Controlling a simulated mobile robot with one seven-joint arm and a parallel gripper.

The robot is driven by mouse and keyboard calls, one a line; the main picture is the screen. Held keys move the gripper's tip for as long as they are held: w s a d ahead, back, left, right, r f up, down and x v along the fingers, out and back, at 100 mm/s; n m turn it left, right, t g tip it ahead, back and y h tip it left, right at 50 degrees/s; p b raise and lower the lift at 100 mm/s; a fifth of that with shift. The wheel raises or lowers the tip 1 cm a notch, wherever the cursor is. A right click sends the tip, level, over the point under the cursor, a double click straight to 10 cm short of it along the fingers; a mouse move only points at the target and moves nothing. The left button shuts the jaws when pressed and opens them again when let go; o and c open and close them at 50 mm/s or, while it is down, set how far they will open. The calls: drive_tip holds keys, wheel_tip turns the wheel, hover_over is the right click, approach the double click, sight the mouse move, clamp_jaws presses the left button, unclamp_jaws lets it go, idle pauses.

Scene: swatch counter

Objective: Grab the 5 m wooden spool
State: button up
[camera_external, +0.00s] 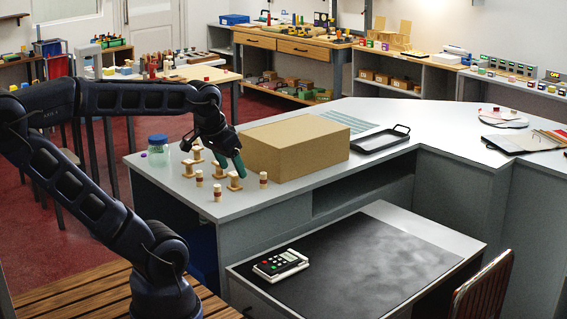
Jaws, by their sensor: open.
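Several small wooden spools stand in a loose group on the near left end of the grey counter (330,172). Some are pale with wide flanges, such as one spool (188,168) at the left and another flanged spool (235,182) nearer the front. Others are slim with a dark reddish band, such as one banded spool (217,192) and another banded spool (263,180). I cannot read any length marking, so I cannot tell which is the 5 m one. My gripper (230,164) is open, pointing down above the group, and partly hides the spools behind it. It appears to hold nothing.
A large brown box (294,150) stands just right of my gripper. A black tray (381,141) lies beyond it. A glass jar with a blue lid (158,151) is left of the spools. A lower desk (350,268) in front carries a handheld keypad device (281,265).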

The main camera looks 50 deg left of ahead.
drive_tip(key=w+a+r+n+g, duration=0.1)
drive_tip(key=w+a+r+n, duration=0.1)
drive_tip(key=w+a+n, duration=0.3)
drive_tip(key=w+a+r, duration=0.1)
drive_tip(key=w+a, duration=0.2)
drive_tip(key=w, duration=0.4)
drive_tip(key=n+g, duration=0.4)
drive_tip(key=n, duration=0.8)
hover_over(219, 167)
drive_tip(key=w+a, duration=0.1)
drive_tip(key=w, duration=0.1)
wheel_tip(219, 167, down, 16)
drive_tip(key=shift+a+r, duration=0.15)
drive_tip(key=shift+r, duration=0.05)
drive_tip(key=shift+a+f, duration=0.2)
drive_tip(key=shift+f, duration=0.2)
wheel_tip(219, 167, down, 5)
drive_tip(key=shift+s+a+f, duration=0.1)
drive_tip(key=shift+s+f, duration=0.05)
drive_tip(key=shift+f, duration=1.15)
drive_tip(key=shift+s+a+f, duration=0.1)
drive_tip(key=shift+s+f, duration=0.05)
drive_tip(key=shift+f, duration=1.15)
drive_tip(key=c, duration=1.1)
